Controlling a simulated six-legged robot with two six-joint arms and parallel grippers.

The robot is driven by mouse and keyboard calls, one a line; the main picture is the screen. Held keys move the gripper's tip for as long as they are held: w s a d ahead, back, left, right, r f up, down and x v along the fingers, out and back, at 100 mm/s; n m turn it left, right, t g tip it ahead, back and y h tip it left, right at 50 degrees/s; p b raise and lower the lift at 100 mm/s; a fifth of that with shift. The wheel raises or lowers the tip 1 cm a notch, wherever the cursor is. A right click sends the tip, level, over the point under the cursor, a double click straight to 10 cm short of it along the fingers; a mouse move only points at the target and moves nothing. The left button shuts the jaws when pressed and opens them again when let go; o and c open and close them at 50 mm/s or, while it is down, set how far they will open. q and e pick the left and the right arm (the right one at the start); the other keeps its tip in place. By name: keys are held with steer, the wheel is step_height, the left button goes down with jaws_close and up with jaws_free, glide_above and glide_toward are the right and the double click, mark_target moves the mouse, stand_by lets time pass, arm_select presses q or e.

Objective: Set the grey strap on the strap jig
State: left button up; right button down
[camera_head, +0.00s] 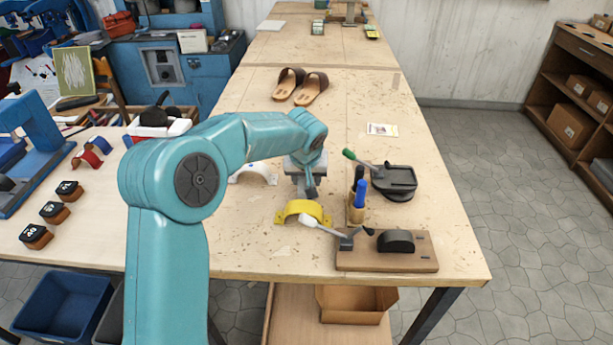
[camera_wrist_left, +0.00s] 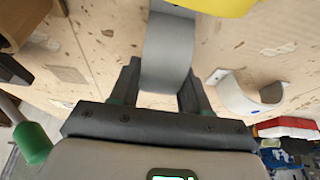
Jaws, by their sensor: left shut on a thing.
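The grey strap (camera_wrist_left: 168,50) is a curved band between the two fingers of my left gripper (camera_wrist_left: 155,90) in the wrist view. The fingers are shut on it. In the head view my left gripper (camera_head: 309,186) is over the workbench, just behind the yellow strap, and largely hides the grey strap. The strap jig (camera_head: 350,262) appears to be the wooden board at the bench's front right, with a black rounded block (camera_head: 395,240) and a white-handled lever clamp (camera_head: 322,227). The gripper is behind and left of it, apart from it. My right gripper is not in view.
A yellow strap (camera_head: 303,209) lies in front of the gripper and a white strap (camera_head: 256,172) to its left. A holder with blue-handled tools (camera_head: 360,194) and a black device with a green-handled lever (camera_head: 398,184) stand right. Brown sandals (camera_head: 300,86) lie farther back.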

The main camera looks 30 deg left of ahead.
arm_select(q)
steer(key=shift+f, duration=0.25)
steer(key=o, duration=1)
steer(key=shift+a+r, duration=0.15)
steer(key=shift+r, duration=0.15)
steer(key=v, duration=1.2)
steer(key=shift+b, duration=0.35)
steer(key=shift+w, duration=0.1)
